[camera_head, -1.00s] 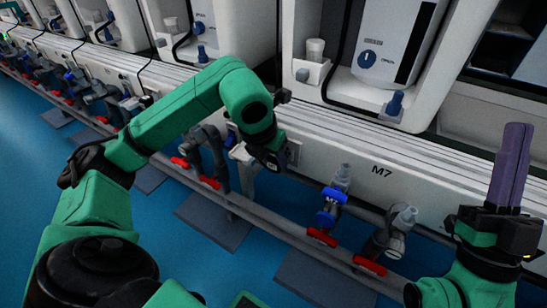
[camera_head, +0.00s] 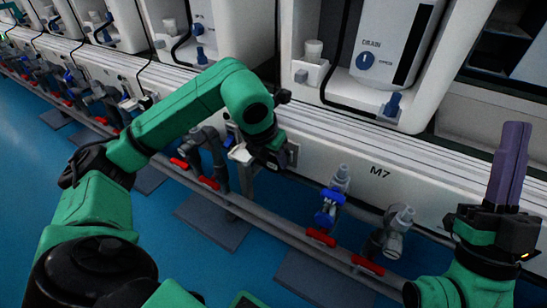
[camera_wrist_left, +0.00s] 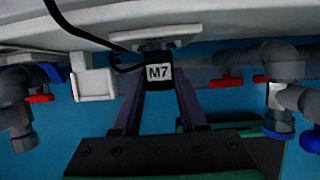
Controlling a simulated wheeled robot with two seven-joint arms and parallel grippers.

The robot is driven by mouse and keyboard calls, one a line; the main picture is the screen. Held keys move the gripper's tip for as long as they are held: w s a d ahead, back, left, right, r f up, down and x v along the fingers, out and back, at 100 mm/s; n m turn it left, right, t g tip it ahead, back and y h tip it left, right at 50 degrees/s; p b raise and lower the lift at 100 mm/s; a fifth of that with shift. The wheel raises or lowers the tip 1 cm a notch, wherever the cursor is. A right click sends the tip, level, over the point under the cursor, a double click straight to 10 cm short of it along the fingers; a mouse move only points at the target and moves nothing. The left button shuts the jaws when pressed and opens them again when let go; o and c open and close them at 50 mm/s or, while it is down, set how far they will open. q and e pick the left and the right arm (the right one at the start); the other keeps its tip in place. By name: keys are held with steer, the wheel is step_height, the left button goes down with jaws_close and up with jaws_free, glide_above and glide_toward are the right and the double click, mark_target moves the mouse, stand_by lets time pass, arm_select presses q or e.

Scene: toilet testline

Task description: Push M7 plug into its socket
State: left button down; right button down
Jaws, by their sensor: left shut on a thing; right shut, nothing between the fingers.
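The M7 plug (camera_wrist_left: 159,74) is black with a white label in the left wrist view. It sits between the two purple fingers of my left gripper (camera_wrist_left: 160,88), which is shut on it. A black cable runs from the plug toward the upper left. A grey socket plate (camera_wrist_left: 154,44) on the white panel lies just beyond the plug; I cannot tell how far the plug is inserted. In the head view the plug is hidden by my left wrist, beside a grey plate (camera_head: 292,155) left of the M7 marking. My right gripper (camera_head: 516,126) is shut, empty, pointing up.
A white bracket (camera_wrist_left: 94,84) is left of the plug in the wrist view. Pipes with red handles (camera_head: 320,237) and a blue valve (camera_head: 329,207) run below the panel (camera_head: 425,185). White machines (camera_head: 372,60) stand above. Blue floor (camera_head: 60,210) is open at left.

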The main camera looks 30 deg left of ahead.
arm_select(q)
steer(key=shift+w+p, duration=0.3)
steer(key=shift+w, duration=0.1)
steer(key=shift+c, duration=1.8)
jaws_free()
